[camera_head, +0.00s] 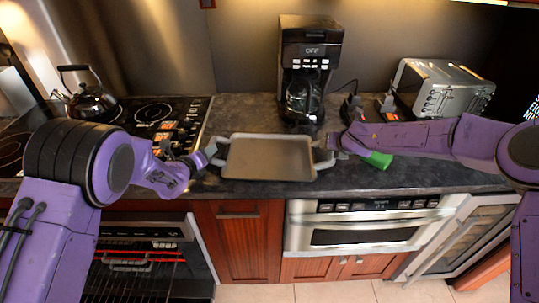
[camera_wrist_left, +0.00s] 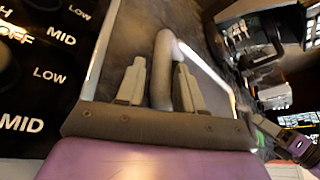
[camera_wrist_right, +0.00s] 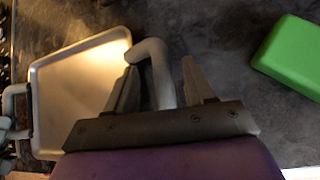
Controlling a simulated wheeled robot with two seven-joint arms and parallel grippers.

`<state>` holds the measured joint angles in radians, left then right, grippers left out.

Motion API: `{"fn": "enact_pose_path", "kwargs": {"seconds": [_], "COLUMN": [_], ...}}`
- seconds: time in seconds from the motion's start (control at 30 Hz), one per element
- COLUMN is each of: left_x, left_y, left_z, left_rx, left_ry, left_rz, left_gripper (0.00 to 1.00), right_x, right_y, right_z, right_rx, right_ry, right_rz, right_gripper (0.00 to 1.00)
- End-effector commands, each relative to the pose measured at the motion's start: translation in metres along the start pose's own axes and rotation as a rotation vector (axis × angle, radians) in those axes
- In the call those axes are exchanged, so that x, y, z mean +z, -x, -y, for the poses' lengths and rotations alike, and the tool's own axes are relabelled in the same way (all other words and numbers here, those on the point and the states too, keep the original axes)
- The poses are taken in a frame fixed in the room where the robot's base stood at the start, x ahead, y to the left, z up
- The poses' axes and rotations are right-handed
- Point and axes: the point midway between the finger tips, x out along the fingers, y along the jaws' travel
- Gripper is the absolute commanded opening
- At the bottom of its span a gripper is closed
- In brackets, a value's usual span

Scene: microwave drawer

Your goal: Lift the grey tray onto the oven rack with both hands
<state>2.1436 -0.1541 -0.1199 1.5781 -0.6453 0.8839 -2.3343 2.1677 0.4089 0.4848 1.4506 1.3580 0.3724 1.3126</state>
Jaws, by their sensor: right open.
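The grey tray (camera_head: 268,157) lies flat on the dark counter, with a handle at each end. My left gripper (camera_head: 208,153) is at its left handle; in the left wrist view my left gripper (camera_wrist_left: 160,75) has its fingers close on both sides of the handle (camera_wrist_left: 163,55), seemingly shut on it. My right gripper (camera_head: 335,143) is at the right handle; in the right wrist view my right gripper (camera_wrist_right: 158,75) is open, with the handle (camera_wrist_right: 152,55) between its fingers and a gap beside it. The oven rack (camera_head: 130,262) shows in the oven at lower left.
A green block (camera_head: 378,160) lies on the counter under my right forearm. A black coffee maker (camera_head: 310,50) stands behind the tray and a toaster (camera_head: 445,88) at the back right. A kettle (camera_head: 88,100) sits on the stove at left. A steel microwave drawer (camera_head: 365,230) is below the counter.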

Motion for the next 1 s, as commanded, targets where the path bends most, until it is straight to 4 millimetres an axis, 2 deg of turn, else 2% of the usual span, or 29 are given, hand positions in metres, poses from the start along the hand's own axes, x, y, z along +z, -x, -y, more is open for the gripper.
{"fn": "enact_pose_path", "kwargs": {"seconds": [0.1,0.2,0.5,0.53,0.63,0.7,1.0], "left_x": [0.0,0.0,0.0,0.0,0.0,0.0,0.002], "left_y": [-0.016,-0.022,-0.025,-0.025,-0.025,-0.025,-0.025], "left_z": [0.0,0.0,0.0,0.0,0.0,0.0,0.001], "left_rx": [-0.001,0.0,0.0,0.0,0.0,0.0,-0.001], "left_ry": [0.0,0.0,-0.001,-0.001,-0.001,-0.001,-0.001], "left_rz": [0.0,0.0,0.0,0.0,0.0,0.0,0.001], "left_gripper": [0.37,0.37,0.37,0.34,0.01,0.0,0.0], "right_x": [0.0,0.0,0.0,0.0,0.0,0.0,0.002], "right_y": [-0.016,-0.022,-0.025,-0.025,-0.025,-0.025,-0.024], "right_z": [0.0,0.0,0.0,0.0,0.0,0.0,0.0], "right_rx": [-0.001,-0.001,0.0,0.0,0.0,0.0,0.0], "right_ry": [-0.001,-0.002,0.0,0.0,-0.001,-0.001,-0.001], "right_rz": [-0.001,0.0,0.0,0.0,0.0,0.0,0.002], "right_gripper": [0.54,0.54,0.54,0.51,0.18,0.0,0.0]}}
